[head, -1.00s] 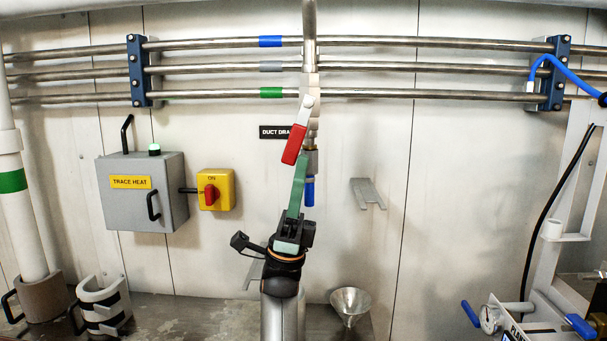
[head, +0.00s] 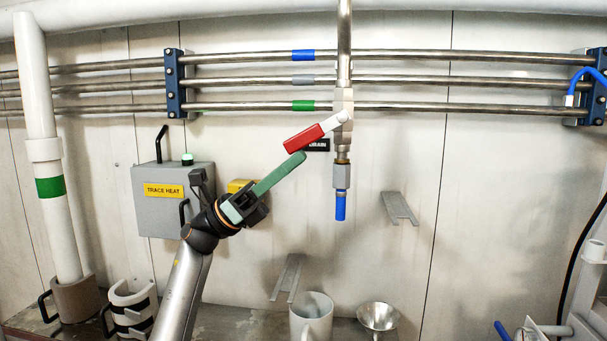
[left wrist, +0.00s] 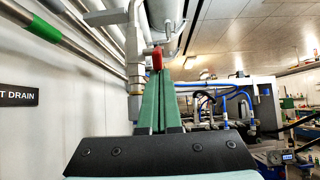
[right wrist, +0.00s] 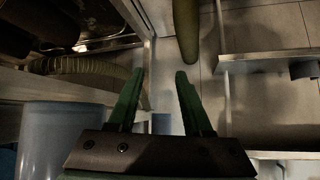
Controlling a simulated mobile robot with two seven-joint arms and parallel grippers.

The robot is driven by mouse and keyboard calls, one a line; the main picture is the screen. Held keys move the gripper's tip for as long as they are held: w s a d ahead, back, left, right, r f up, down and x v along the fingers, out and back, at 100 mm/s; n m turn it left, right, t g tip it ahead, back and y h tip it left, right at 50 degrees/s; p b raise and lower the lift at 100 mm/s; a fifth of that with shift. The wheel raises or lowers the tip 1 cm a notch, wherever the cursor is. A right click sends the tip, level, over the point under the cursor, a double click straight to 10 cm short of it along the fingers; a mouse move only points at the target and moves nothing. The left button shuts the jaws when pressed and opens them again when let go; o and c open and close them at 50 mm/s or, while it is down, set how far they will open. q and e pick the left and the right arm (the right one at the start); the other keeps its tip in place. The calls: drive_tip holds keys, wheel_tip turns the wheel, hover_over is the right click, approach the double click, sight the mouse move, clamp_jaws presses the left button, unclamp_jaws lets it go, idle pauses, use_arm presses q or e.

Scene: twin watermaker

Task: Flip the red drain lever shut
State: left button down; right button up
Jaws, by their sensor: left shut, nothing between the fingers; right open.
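The red drain lever (head: 304,139) hangs on the valve (head: 343,105) of the vertical drain pipe. It points left and slightly down from its pivot. A blue-tipped outlet (head: 340,205) is below the valve. My left gripper (head: 301,156) is shut with its green fingers together and nothing between them. Its tips are just under the lever's red grip, touching or nearly touching it. In the left wrist view the red grip (left wrist: 157,59) shows right at the fingertips (left wrist: 163,72). My right gripper (right wrist: 159,76) is open and empty in the right wrist view, away from the lever.
The grey trace heat box (head: 163,212) and a yellow switch, partly hidden by my left gripper, are on the wall at left. Horizontal pipes (head: 430,58) run behind the valve.

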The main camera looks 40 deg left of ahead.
use_arm(q)
drive_tip(key=shift+s+a+r+g+y+p, duration=0.2)
drive_tip(key=shift+a+r+g+y+p, duration=0.3)
drive_tip(key=shift+r, duration=0.3)
drive_tip(key=shift+s+a+r+g+y+p, duration=0.15)
drive_tip(key=shift+s+a+r+y+p, duration=0.1)
drive_tip(key=shift+r+y, duration=0.45)
drive_tip(key=shift+s+a+r+g+y+p, duration=0.2)
drive_tip(key=shift+a+r+g+y+p, duration=0.25)
drive_tip(key=shift+r, duration=0.4)
use_arm(e)
drive_tip(key=shift+s+d+r, duration=0.1)
drive_tip(key=shift+r, duration=0.45)
drive_tip(key=shift+s+d+r, duration=0.1)
drive_tip(key=shift+r, duration=0.45)
use_arm(q)
drive_tip(key=shift+r, duration=0.15)
drive_tip(key=s+a+f+b, duration=0.5)
drive_tip(key=a+f+b, duration=0.1)
drive_tip(key=a, duration=0.2)
drive_tip(key=shift+f+b, duration=0.35)
use_arm(e)
drive_tip(key=shift+y, duration=0.4)
drive_tip(key=a+f, duration=0.1)
drive_tip(key=f, duration=0.1)
drive_tip(key=w+a+f, duration=0.1)
drive_tip(key=a+f, duration=0.1)
drive_tip(key=shift+w+a+f, duration=0.1)
drive_tip(key=shift+f, duration=0.1)
